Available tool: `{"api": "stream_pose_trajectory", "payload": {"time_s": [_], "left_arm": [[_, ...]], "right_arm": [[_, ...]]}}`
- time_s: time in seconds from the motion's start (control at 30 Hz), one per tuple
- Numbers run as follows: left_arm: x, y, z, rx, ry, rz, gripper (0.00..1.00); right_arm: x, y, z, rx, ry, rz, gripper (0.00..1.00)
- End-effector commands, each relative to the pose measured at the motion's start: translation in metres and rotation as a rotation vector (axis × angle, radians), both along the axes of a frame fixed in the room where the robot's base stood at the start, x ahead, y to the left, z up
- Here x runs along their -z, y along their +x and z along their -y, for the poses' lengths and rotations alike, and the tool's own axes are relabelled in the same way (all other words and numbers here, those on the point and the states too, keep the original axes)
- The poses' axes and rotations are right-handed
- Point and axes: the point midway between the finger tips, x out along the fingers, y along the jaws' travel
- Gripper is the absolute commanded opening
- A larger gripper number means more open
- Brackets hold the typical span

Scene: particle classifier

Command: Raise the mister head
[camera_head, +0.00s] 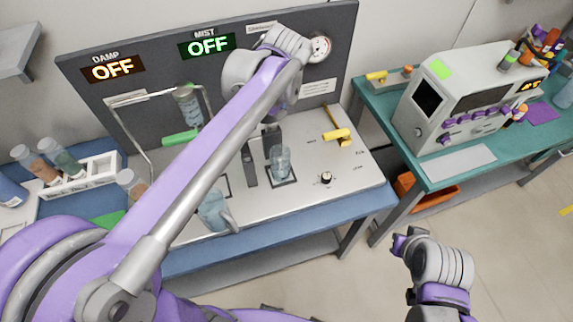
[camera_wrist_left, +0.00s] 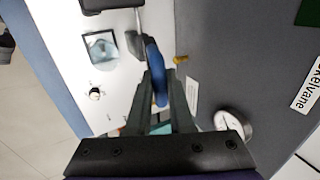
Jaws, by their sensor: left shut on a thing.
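My left gripper (camera_wrist_left: 160,100) is shut on a blue handle (camera_wrist_left: 157,68) in the left wrist view. A thin metal rod runs from this handle toward a dark block at the top edge; this looks like the mister head's arm, though the head is not clearly visible. In the head view my left arm reaches over the machine and hides the grip. A clear glass beaker (camera_head: 281,160) stands on a dark square pad of the white deck, close to dark upright parts. It also shows in the left wrist view (camera_wrist_left: 101,47). My right gripper is not clearly visible.
The back panel shows DAMP OFF (camera_head: 112,68) and MIST OFF (camera_head: 207,45). A gauge (camera_head: 320,47), yellow handle (camera_head: 337,135) and black knob (camera_head: 326,178) are nearby. A bent metal frame with a green handle (camera_head: 181,138) stands left. A bench (camera_head: 440,175) holds instruments at right.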

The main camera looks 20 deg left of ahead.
Motion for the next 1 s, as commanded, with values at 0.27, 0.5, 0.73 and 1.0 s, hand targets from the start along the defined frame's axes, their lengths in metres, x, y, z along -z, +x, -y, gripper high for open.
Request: {"api": "stream_pose_trajectory", "payload": {"time_s": [0.27, 0.5, 0.73, 1.0], "left_arm": [[-0.003, 0.007, -0.004, 0.000, 0.010, 0.016, 0.00], [-0.003, 0.008, -0.005, -0.001, 0.012, 0.018, 0.00], [-0.005, 0.019, -0.013, -0.002, 0.027, 0.042, 0.00], [-0.005, 0.026, -0.018, -0.001, 0.039, 0.059, 0.00]], "right_arm": [[-0.002, 0.001, 0.000, 0.000, 0.000, 0.002, 0.00], [-0.002, 0.001, 0.000, 0.000, 0.000, 0.002, 0.00], [-0.004, 0.002, 0.000, 0.000, 0.000, 0.004, 0.00], [-0.004, 0.003, 0.000, 0.000, 0.000, 0.005, 0.00]]}}
